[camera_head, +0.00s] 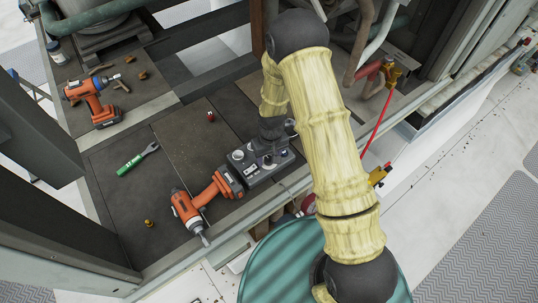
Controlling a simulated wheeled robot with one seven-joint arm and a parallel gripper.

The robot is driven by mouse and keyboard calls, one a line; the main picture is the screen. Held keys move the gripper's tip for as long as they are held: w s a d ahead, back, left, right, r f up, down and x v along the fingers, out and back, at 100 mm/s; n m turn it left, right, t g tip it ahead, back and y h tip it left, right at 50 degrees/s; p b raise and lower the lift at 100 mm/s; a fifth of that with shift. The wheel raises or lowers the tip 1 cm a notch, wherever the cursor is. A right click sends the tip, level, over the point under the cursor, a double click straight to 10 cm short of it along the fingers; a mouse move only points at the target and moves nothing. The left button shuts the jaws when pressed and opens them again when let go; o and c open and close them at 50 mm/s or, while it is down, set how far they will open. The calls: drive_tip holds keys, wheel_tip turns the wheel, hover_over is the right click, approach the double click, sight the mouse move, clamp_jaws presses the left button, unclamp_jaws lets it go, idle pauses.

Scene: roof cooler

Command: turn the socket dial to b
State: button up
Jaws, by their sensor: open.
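A dark grey box with round dials on its top (252,176) lies on the dark deck panels near the front edge. A pale round dial (238,155) shows at its left end, and more round parts show along its top. Their letter marks are too small to read, so I cannot tell which is the socket dial or where it points. My gripper (270,154) is open and points down over the middle of the box, close above or around a dial. My wrist hides part of the box, and I cannot tell whether the fingers touch.
An orange power tool (190,211) lies against the box's left end. A green-handled tool (131,164), a small red part (211,116) and a brass fitting (149,223) lie on the deck. Another orange drill (90,98) lies further left. A teal drum (275,268) stands in front.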

drive_tip(key=c, duration=1)
